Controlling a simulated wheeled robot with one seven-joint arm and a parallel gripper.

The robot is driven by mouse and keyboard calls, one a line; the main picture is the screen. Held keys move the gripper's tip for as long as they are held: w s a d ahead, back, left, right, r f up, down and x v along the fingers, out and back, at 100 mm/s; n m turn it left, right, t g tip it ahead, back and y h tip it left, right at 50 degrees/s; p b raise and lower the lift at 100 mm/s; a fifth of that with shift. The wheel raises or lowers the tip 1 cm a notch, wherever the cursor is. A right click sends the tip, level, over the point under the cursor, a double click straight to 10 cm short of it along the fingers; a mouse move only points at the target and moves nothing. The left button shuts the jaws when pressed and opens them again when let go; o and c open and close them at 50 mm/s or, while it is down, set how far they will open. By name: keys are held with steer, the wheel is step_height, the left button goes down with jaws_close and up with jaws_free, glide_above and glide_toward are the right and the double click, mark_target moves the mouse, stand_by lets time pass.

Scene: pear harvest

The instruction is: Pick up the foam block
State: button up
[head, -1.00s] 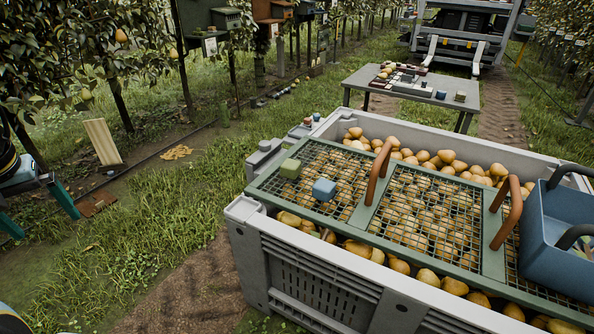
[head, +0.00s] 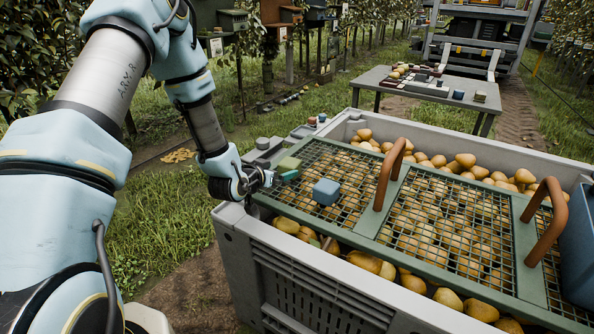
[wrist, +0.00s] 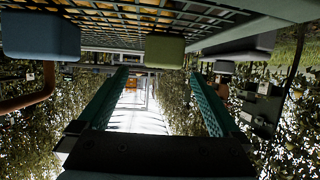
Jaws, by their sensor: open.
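Two blocks rest on the green mesh lid of the pear bin: an olive-green block (head: 289,164) near the left end and a blue block (head: 326,191) to its right. I cannot tell by look which one is foam. My gripper (head: 282,179) is at the lid's left edge, close beside the green block, and partly hidden by the wrist. In the wrist view the teal fingers (wrist: 158,100) are spread with nothing between them. That view is upside down; the green block (wrist: 165,51) lies ahead in line with the finger gap, and the blue block (wrist: 41,36) is off to the left.
The grey bin (head: 300,273) is full of pears. Brown handles (head: 391,172) rise from the lid right of the blue block. A blue tote (head: 578,245) stands at the right end. Small grey items (head: 264,150) sit beyond the left corner. A table (head: 437,90) stands behind.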

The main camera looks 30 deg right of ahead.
mark_target(290, 165)
steer(key=p+x, duration=0.1)
steer(key=x, duration=0.8)
steer(key=shift+w+a+r, duration=0.1)
steer(key=shift+w+a, duration=0.05)
steer(key=shift+w, duration=0.05)
steer(key=c, duration=1.2)
steer(key=shift+c, duration=0.2)
